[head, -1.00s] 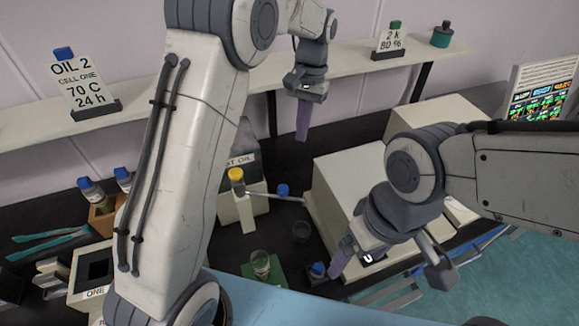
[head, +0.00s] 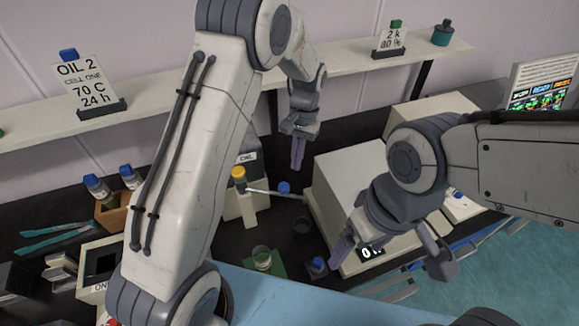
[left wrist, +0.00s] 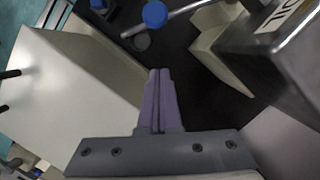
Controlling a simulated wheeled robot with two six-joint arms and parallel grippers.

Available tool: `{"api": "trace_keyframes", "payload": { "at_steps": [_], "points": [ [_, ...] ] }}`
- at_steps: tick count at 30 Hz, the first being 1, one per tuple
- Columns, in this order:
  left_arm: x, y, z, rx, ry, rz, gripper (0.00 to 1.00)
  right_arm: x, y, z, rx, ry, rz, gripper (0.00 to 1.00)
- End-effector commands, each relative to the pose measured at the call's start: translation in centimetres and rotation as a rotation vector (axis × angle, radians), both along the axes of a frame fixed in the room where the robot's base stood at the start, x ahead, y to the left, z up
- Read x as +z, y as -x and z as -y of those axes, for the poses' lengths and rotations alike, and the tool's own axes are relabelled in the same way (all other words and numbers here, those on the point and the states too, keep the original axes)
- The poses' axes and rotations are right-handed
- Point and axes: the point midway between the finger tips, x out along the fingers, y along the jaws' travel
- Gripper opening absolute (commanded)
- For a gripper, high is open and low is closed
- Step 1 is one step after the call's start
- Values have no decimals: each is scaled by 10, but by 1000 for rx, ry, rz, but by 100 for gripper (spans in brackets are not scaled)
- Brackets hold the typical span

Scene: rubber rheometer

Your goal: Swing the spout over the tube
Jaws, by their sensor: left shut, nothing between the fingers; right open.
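The spout (head: 275,194) is a thin grey rod reaching right from a cream stand (head: 246,212) with a yellow cap (head: 238,172). It also shows in the left wrist view (left wrist: 175,17), beside a blue knob (left wrist: 155,14). A clear glass vessel (head: 262,257), possibly the tube, stands on a green pad (head: 274,273), in front of the spout. My left gripper (head: 297,160) is shut and empty, pointing down above and behind the spout's free end; its purple fingers (left wrist: 159,100) touch nothing visible. My right gripper (head: 341,248) is low at the right, near a blue-capped bottle (head: 316,266); its finger gap is hidden.
A large cream box (head: 350,172) stands right of the spout, close to both grippers. A dark cup (head: 302,227) sits below the spout's end. A grey box labelled OIL (left wrist: 280,50) is behind the stand. A shelf (head: 170,112) runs along the wall.

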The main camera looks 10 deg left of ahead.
Motion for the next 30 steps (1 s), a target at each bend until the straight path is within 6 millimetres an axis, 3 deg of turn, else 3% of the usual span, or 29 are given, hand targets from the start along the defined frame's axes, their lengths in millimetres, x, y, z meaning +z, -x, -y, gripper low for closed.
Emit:
{"api": "trace_keyframes", "payload": {
  "at_steps": [9, 30],
  "points": [
    [-1, 35, -7, 0, 0, -1, 0, 21, 0, 0, 3, 0, 0, 88],
    [-3, 45, -6, -36, 0, 0, 0, 22, 0, 0, 3, 0, 0, 88]
  ]
}}
